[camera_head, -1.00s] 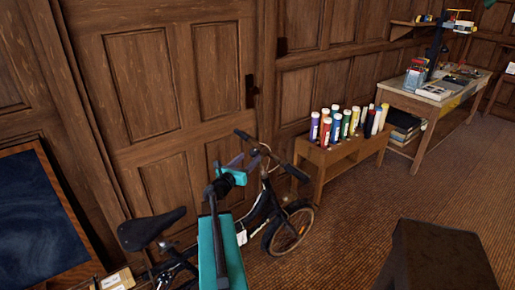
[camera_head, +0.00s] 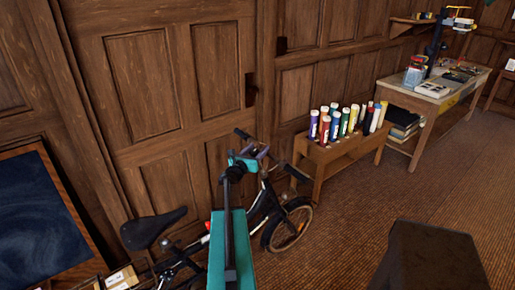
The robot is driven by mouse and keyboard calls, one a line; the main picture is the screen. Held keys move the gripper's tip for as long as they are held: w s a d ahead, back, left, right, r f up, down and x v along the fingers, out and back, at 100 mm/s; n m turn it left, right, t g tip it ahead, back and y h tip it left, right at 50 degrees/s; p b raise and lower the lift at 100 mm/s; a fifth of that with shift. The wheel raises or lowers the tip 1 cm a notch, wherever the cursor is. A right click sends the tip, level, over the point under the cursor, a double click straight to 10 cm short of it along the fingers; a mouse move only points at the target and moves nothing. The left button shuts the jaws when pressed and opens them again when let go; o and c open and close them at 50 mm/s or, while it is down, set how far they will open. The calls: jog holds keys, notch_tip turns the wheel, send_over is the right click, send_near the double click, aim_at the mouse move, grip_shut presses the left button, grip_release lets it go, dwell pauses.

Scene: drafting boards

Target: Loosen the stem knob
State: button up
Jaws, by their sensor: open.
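A dark folding-type bicycle (camera_head: 258,212) stands by the panelled door, with its saddle (camera_head: 153,228) at left and front wheel (camera_head: 288,229) at right. Its handlebar (camera_head: 296,171) shows a grip on either side of my gripper. My gripper (camera_head: 262,151), grey-purple beyond a teal wrist, is at the handlebar's middle, at the top of the stem. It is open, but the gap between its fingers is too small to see. The stem knob cannot be made out; my wrist and gripper cover much of that area. I cannot tell whether the gripper touches the bicycle.
A wooden rack (camera_head: 335,152) of coloured tubes stands right of the bicycle. A desk (camera_head: 437,92) with books is farther right. A dark block (camera_head: 432,258) is at front right. A framed dark board (camera_head: 45,215) stands at left. Carpet between rack and block is clear.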

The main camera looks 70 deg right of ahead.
jog(key=shift+d, duration=0.3)
jog(key=c, duration=1.1)
jog(key=shift+o, duration=0.2)
